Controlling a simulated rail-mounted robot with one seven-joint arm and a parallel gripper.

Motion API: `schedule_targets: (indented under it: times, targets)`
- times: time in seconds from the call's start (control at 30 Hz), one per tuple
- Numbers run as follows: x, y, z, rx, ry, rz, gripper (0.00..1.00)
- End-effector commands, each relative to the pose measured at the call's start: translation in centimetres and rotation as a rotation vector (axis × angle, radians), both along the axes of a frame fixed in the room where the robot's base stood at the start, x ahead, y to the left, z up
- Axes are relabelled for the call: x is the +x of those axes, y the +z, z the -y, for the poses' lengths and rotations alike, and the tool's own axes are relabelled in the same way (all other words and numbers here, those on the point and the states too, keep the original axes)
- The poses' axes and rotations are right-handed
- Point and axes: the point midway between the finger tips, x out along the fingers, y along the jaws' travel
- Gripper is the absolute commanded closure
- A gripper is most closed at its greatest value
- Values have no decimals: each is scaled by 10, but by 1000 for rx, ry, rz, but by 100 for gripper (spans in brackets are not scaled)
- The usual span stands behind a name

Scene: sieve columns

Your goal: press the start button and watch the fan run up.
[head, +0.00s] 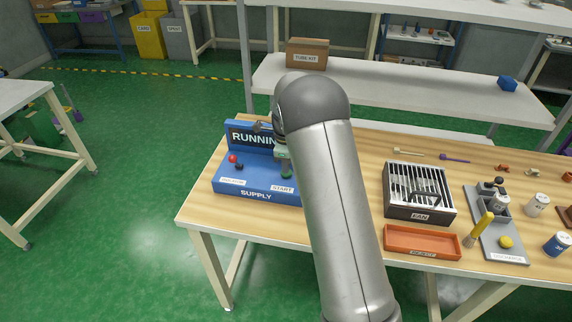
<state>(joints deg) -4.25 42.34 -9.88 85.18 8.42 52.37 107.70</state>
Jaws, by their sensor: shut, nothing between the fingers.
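The blue supply box (257,196) stands at the left end of the wooden bench. Its upright panel shows a display (252,138) reading "RUNNIN", the rest hidden behind my arm. A green button (286,174) sits above the START label at its right. A red knob (233,158) and a small black knob (239,167) are at its left. My gripper (284,162) is shut, fingers pointing down just above the green button; contact is unclear.
An orange tray (421,243) lies in front of the fan. A shelf behind holds a cardboard box (307,53). The bench's left edge is close to the supply box.

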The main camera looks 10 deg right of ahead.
Motion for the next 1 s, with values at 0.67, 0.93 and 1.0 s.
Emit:
schedule_targets:
  times: [0.67, 0.93, 1.0]
  targets:
    - [-6, 1, -1, 1, 0, -18, 100]
    - [-3, 61, 1, 1, -2, 8, 100]
    - [-4, 78, 1, 1, -2, 7, 100]
